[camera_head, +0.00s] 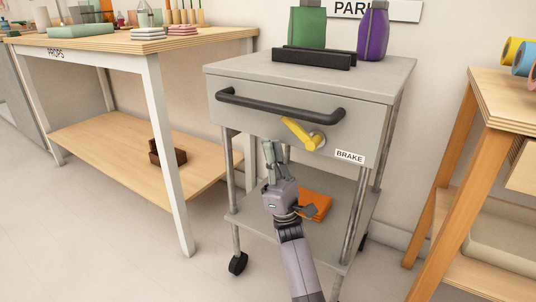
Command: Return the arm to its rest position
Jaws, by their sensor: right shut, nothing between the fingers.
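My right gripper (273,150) is in front of the grey cart (300,76), just left of and below the yellow brake lever (300,133). Its fingers are together with nothing between them, and they point up. I cannot tell from this view whether a fingertip touches the cart front. My right arm (298,262) comes up from the bottom of the picture and hides part of the cart's lower shelf. My left gripper is not in view.
A black handle (280,106) sticks out from the cart's drawer. Green (306,24) and purple (373,33) bottles stand on top. An orange item (314,205) lies on the lower shelf. A props table (110,42) is left, a wooden stand (505,100) right. Open floor lies lower left.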

